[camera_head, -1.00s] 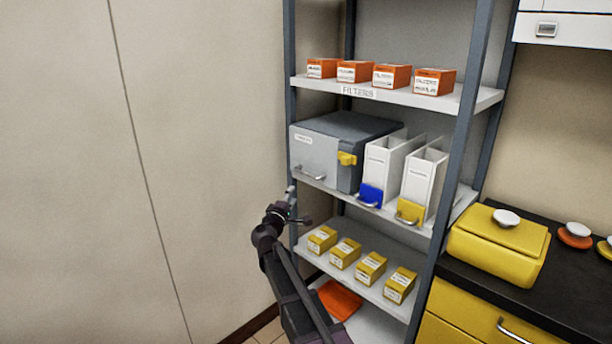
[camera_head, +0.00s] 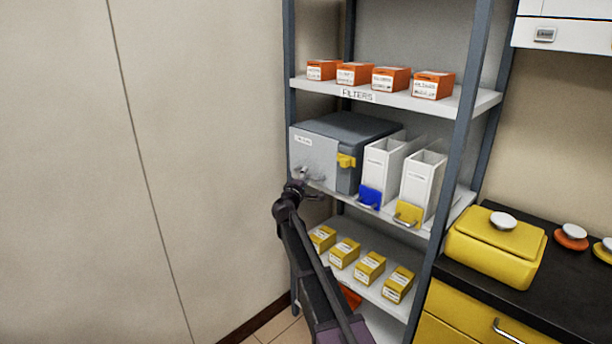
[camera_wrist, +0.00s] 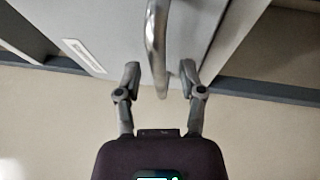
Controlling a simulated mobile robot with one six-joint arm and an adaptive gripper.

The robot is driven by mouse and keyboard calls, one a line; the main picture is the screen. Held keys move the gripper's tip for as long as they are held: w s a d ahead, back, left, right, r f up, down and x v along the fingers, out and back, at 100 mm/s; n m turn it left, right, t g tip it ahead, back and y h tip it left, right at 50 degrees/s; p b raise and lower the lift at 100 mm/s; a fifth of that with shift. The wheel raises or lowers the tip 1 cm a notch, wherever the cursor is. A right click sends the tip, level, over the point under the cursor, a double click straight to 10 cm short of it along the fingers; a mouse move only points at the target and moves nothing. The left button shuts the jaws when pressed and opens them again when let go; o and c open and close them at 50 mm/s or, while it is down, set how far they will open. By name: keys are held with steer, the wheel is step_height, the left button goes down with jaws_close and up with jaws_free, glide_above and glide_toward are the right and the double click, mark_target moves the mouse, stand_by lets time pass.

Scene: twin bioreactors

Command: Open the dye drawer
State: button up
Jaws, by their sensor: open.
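A grey box (camera_head: 323,153) with a small label and a bar handle (camera_wrist: 156,45) stands on the middle shelf in the head view. I take it to be the dye drawer; its front looks closed. A yellow latch (camera_head: 346,160) sits at the right of its front. My gripper (camera_head: 304,177) is at the lower left of the box front, in front of the handle. In the wrist view my gripper (camera_wrist: 161,78) is open, with the bar's end between its two fingers. I cannot tell whether either finger touches it. The label (camera_wrist: 84,55) shows left of the handle.
White holders with a blue handle (camera_head: 370,197) and a yellow handle (camera_head: 408,214) stand right of the box. Orange filter boxes (camera_head: 391,79) are above, yellow boxes (camera_head: 370,267) below. A shelf post (camera_head: 290,120) is close left of the box. The wall area farther left is clear.

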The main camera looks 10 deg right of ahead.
steer(key=shift+w+d, duration=0.1)
steer(key=shift+w, duration=0.15)
jaws_close()
steer(key=shift+s, duration=0.2)
